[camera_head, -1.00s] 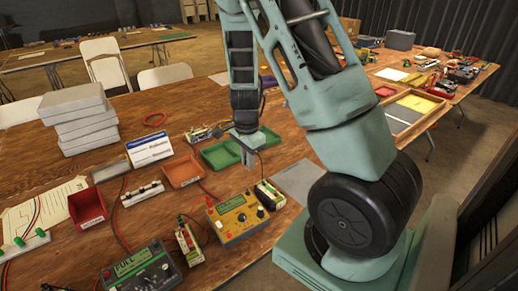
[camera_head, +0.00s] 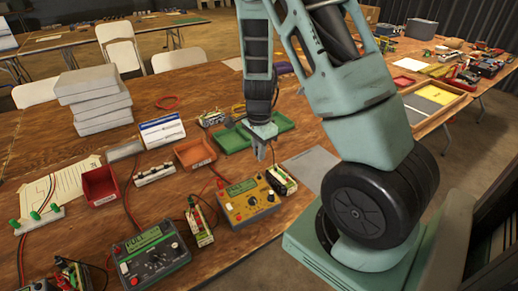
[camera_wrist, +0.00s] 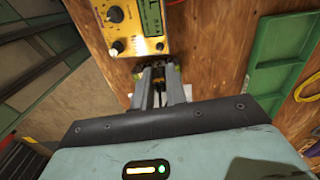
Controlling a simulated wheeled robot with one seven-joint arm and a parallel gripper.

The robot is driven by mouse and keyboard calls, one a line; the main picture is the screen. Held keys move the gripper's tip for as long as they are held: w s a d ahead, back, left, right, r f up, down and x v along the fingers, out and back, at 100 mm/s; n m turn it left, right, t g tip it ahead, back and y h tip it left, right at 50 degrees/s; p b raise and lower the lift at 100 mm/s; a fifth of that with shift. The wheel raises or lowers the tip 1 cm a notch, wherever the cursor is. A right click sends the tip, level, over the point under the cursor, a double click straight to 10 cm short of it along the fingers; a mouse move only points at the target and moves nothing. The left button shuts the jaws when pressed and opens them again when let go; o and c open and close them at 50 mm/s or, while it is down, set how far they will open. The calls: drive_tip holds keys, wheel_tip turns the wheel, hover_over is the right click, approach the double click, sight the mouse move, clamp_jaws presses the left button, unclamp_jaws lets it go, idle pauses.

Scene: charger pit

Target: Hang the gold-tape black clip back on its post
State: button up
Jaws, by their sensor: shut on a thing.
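My gripper (camera_head: 261,156) hangs above the table, just behind the yellow charger (camera_head: 247,200). In the wrist view my gripper (camera_wrist: 160,88) is shut on a small dark piece with yellowish parts, the gold-tape black clip (camera_wrist: 158,76); the fingers hide most of it. The yellow charger (camera_wrist: 137,22) shows just beyond the fingertips, with its screen and knobs. I cannot make out the clip's post in either view. A battery pack (camera_head: 281,181) stands at the charger's right side.
A dark green-screen charger (camera_head: 151,256) and another battery pack (camera_head: 199,222) stand to the left. Green trays (camera_head: 236,140), an orange tray (camera_head: 194,153) and a red bin (camera_head: 100,187) lie behind. A grey mat (camera_head: 311,167) lies to the right.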

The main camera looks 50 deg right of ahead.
drive_tip(key=shift+f+b, duration=2.25)
drive_tip(key=shift+f, duration=0.85)
drive_tip(key=shift+f, duration=0.15)
drive_tip(key=o, duration=0.8)
drive_tip(key=shift+o, duration=0.5)
drive_tip(key=shift+o, duration=0.8)
drive_tip(key=shift+r+p, duration=3.8)
drive_tip(key=shift+p, duration=0.05)
